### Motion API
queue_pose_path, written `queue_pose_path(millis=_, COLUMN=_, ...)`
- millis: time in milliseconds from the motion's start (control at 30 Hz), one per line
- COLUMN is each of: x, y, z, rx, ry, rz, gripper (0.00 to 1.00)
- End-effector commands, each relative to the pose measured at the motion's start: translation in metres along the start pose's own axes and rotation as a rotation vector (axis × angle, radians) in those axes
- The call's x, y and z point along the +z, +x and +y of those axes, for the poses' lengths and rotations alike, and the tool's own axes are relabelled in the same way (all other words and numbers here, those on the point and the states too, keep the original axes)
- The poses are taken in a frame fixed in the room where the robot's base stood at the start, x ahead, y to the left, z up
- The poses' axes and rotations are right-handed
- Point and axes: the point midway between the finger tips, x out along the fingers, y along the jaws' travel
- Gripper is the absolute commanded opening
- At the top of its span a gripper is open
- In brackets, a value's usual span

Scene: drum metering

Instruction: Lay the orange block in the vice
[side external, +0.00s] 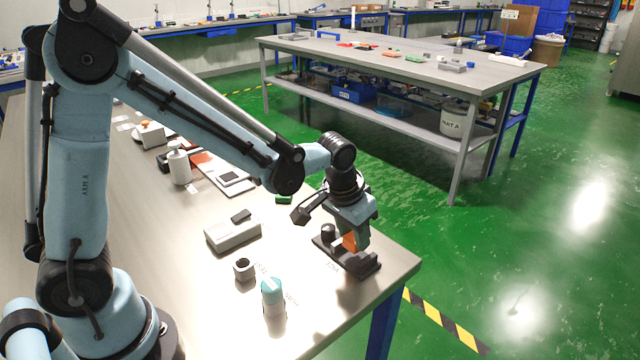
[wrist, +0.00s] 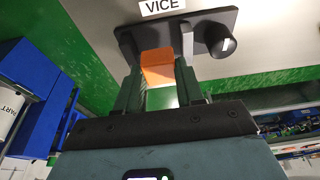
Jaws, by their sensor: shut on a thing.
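The orange block (side external: 349,242) is between the fingers of my gripper (side external: 352,240), at the vice near the right end of the table. In the wrist view the orange block (wrist: 157,68) sits between the two fingertips of my gripper (wrist: 160,80). The vice (side external: 362,263) is dark, with a flat base, upright jaws and a round knob. In the wrist view the vice (wrist: 205,22) lies behind the block, with its knob to the right and a VICE label beside it. I cannot tell whether the block touches the vice's base.
A grey box (side external: 233,235), a small hollow grey part (side external: 244,269) and a teal-capped bottle (side external: 273,297) stand left of the vice. A white bottle (side external: 179,167) stands farther back. The table's right edge is close to the vice, with green floor beyond.

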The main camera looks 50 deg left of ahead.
Motion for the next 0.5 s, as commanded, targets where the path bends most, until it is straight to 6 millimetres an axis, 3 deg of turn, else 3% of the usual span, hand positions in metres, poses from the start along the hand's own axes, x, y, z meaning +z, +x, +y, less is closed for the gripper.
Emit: queue_pose_path(millis=500, x=0.003, y=0.01, z=0.0, rx=0.0, ry=0.0, rz=0.0, gripper=0.08)
